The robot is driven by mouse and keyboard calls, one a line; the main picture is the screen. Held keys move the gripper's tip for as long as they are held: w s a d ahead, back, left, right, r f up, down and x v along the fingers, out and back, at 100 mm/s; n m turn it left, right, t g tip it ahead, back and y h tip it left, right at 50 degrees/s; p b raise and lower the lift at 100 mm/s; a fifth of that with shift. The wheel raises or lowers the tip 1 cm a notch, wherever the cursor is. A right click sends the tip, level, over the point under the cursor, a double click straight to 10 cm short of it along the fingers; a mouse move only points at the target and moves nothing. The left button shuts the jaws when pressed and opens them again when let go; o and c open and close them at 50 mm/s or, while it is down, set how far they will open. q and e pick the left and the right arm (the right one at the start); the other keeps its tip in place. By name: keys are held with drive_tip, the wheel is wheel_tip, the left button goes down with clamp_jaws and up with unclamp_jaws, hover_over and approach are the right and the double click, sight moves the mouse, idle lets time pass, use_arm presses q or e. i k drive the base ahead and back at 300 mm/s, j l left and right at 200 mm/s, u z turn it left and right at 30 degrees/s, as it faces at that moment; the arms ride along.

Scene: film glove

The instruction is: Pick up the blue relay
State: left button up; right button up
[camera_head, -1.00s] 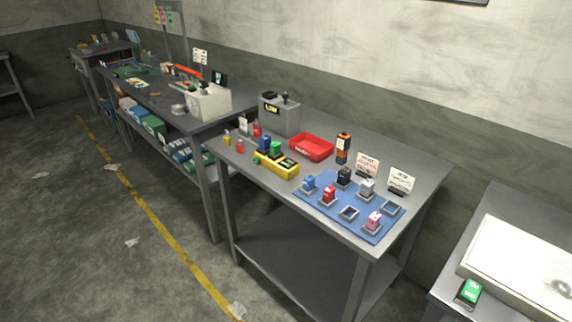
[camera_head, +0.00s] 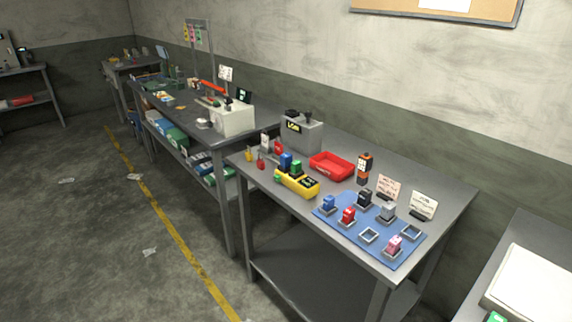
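A small blue relay (camera_head: 328,202) stands in a socket at the left corner of the blue mat (camera_head: 381,255) on the near table. A second blue block (camera_head: 285,161) stands at the yellow holder (camera_head: 296,184), beside a green one (camera_head: 296,167); which blue piece is the relay in the task I cannot tell for sure. Red (camera_head: 348,215), black (camera_head: 364,197), grey (camera_head: 387,212) and pink (camera_head: 394,244) pieces also stand on the mat. Neither of my grippers shows in the head view.
A red tray (camera_head: 331,166), a grey device (camera_head: 301,132), an orange-black device (camera_head: 364,168) and two sign cards (camera_head: 423,206) stand on the same table. Two sockets (camera_head: 369,235) on the mat look empty. Floor to the left is open, with scattered paper scraps (camera_head: 149,252).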

sight(285, 159)
drive_tip(key=z, duration=0.7)
drive_tip(key=i+j+z, duration=0.15)
drive_tip(key=j+z, duration=0.2)
drive_tip(key=i+j+z, duration=0.1)
drive_tip(key=j+z, duration=0.3)
drive_tip(key=j, duration=0.15)
drive_tip(key=j+z, duration=0.35)
drive_tip(key=j, duration=0.15)
